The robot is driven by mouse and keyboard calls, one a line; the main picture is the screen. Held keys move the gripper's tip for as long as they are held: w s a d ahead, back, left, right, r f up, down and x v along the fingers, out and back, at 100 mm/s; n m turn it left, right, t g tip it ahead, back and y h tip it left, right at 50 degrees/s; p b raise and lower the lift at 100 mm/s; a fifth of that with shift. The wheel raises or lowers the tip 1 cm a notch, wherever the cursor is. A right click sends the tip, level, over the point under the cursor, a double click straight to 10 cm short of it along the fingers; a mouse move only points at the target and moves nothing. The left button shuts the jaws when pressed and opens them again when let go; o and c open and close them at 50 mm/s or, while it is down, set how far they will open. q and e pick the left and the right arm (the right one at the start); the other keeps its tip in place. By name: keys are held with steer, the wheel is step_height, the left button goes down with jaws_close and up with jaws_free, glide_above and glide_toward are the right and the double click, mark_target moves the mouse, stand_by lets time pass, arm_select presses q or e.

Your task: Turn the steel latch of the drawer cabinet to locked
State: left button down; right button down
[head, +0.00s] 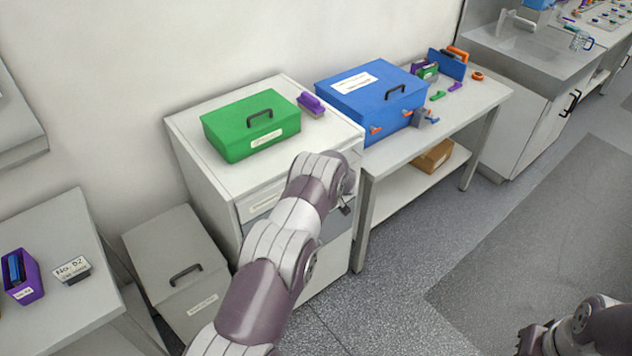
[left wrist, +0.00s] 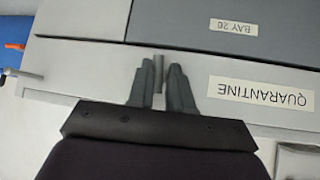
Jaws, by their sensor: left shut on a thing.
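The white drawer cabinet (head: 200,192) stands against the wall, with my left arm across its front. In the left wrist view its front shows upside down, with a pale drawer front labelled QUARANTINE (left wrist: 222,98) and a dark grey drawer front labelled BAY 26 (left wrist: 285,28). The steel latch (left wrist: 158,66) is a small upright grey bar at the edge between them. My left gripper (left wrist: 160,82) is shut on the latch; in the head view its fingers (head: 346,208) are small at the cabinet's right front. My right gripper (head: 528,340) is at the lower right, its jaws unclear.
A green case (head: 235,142) and a purple object (head: 311,104) sit on the cabinet. A blue case (head: 365,98) stands on the table to the right. A grey lidded box (head: 170,240) is on the floor left of the cabinet. The floor at right is open.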

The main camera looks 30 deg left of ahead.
arm_select(q)
steer(key=shift+w+r, duration=0.2)
stand_by(0.4)
steer(key=c, duration=1.2)
jaws_free()
steer(key=shift+o, duration=0.3)
steer(key=shift+w+f, duration=0.1)
steer(key=shift+f, duration=0.1)
steer(key=shift+d, duration=0.1)
steer(key=b+v, duration=0.2)
steer(key=v, duration=1)
steer(key=shift+d+r, duration=0.2)
